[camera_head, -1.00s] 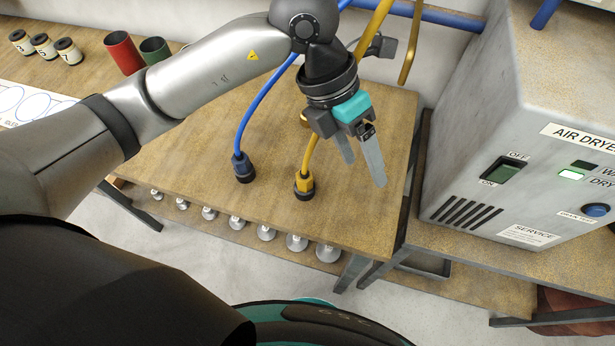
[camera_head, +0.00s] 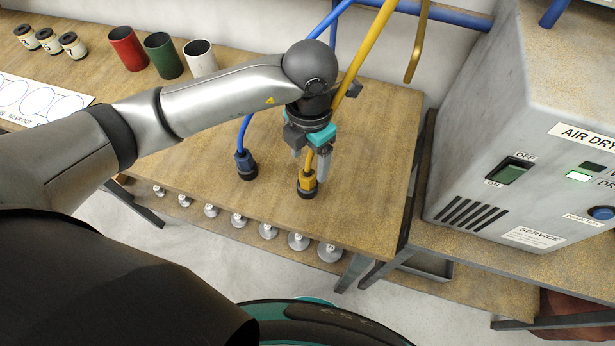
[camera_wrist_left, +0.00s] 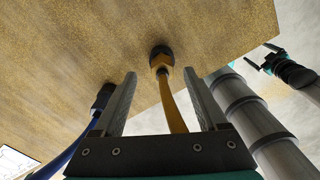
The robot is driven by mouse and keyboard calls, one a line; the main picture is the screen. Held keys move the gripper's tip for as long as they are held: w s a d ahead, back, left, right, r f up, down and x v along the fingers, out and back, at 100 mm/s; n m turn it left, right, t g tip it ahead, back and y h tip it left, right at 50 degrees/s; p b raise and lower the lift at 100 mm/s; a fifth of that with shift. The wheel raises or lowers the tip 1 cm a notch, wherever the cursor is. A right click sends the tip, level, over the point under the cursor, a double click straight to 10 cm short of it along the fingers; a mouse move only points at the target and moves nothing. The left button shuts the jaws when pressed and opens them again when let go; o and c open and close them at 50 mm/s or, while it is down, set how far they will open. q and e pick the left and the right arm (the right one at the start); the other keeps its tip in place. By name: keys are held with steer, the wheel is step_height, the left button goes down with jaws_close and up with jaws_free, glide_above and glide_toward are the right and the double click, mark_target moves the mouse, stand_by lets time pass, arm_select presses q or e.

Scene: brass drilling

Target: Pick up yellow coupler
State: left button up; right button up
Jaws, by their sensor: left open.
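The yellow coupler (camera_head: 307,182) stands upright on the wooden table with its dark end down and a yellow hose rising from it. In the left wrist view the yellow coupler (camera_wrist_left: 162,60) lies beyond the fingertips, with its hose running back between the fingers. My left gripper (camera_head: 312,172) is open and points down over the table, its fingers close around the hose near the coupler's top. In the left wrist view the left gripper (camera_wrist_left: 158,85) has nothing clamped. Whether a finger touches the hose I cannot tell.
A blue coupler (camera_head: 245,165) with a blue hose stands just left of the yellow one. An air dryer (camera_head: 500,130) stands at the right. Red (camera_head: 127,48), green (camera_head: 163,54) and white (camera_head: 200,58) cups stand at the back left. The table right of the yellow coupler is clear.

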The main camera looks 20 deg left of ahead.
mark_target(307, 174)
arm_select(q)
steer(key=f, duration=0.4)
steer(key=shift+s+a+f, duration=0.1)
steer(key=shift+s+f, duration=0.1)
steer(key=shift+s, duration=0.2)
steer(key=shift+f, duration=0.45)
jaws_close()
